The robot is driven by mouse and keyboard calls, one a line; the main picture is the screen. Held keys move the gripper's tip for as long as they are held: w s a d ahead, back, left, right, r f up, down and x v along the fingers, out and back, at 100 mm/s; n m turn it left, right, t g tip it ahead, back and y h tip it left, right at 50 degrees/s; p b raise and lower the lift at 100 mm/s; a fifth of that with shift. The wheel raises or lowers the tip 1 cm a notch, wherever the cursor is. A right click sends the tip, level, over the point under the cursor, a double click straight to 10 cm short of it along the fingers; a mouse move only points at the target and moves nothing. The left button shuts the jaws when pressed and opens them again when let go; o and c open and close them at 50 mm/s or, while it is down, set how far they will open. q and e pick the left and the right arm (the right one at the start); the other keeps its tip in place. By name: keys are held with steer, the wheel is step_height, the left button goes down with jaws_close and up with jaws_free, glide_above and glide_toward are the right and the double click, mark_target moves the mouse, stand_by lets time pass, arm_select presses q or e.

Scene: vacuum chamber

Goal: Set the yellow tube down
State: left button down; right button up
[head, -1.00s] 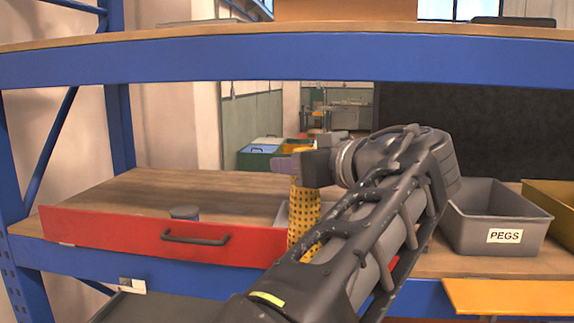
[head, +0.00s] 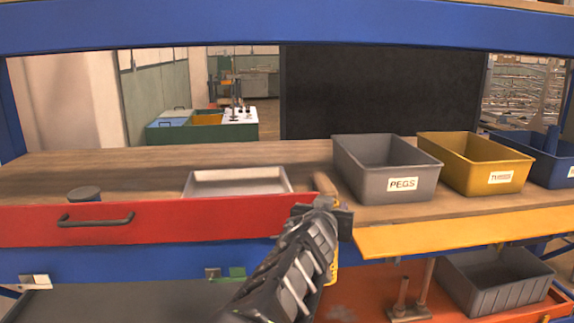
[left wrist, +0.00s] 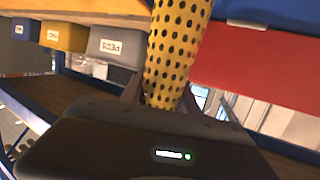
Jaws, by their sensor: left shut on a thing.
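My left gripper (head: 328,208) is in front of the shelf in the head view, near the right end of the red drawer. It is shut on the yellow tube (head: 332,264), which has dark holes all over. Much of the tube is hidden by my gripper and arm; a yellow strip shows below the gripper. In the left wrist view the tube (left wrist: 176,50) rises from between the fingers (left wrist: 165,100), apart from the bins in the background. My right gripper is not in view.
A grey PEGS bin (head: 372,184), a yellow bin (head: 455,176) and a blue bin (head: 530,158) stand on the shelf. A shallow metal tray (head: 240,190) sits behind the red drawer (head: 170,222). An orange board (head: 460,233) juts out below the bins.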

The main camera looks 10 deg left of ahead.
arm_select(q)
steer(key=f, duration=0.2)
steer(key=f+m+h, duration=0.1)
steer(key=f, duration=0.2)
steer(key=s+d+f+h, duration=0.1)
steer(key=f, duration=0.2)
steer(key=shift+m, duration=0.3)
steer(key=f, duration=0.2)
steer(key=s+f, duration=0.1)
steer(key=shift+a+f+b, duration=0.35)
steer(key=shift+a+f, duration=0.05)
steer(key=s+a+f+n+y, duration=0.1)
steer(key=s+a+f, duration=0.2)
steer(key=a+f, duration=0.4)
steer(key=s+a+f+n+y+b, duration=0.1)
steer(key=s+a+f, duration=0.3)
steer(key=a+f, duration=0.4)
steer(key=shift+s+f+n+y, duration=0.2)
steer(key=shift+f+n+y, duration=0.1)
steer(key=shift+f+y, duration=0.35)
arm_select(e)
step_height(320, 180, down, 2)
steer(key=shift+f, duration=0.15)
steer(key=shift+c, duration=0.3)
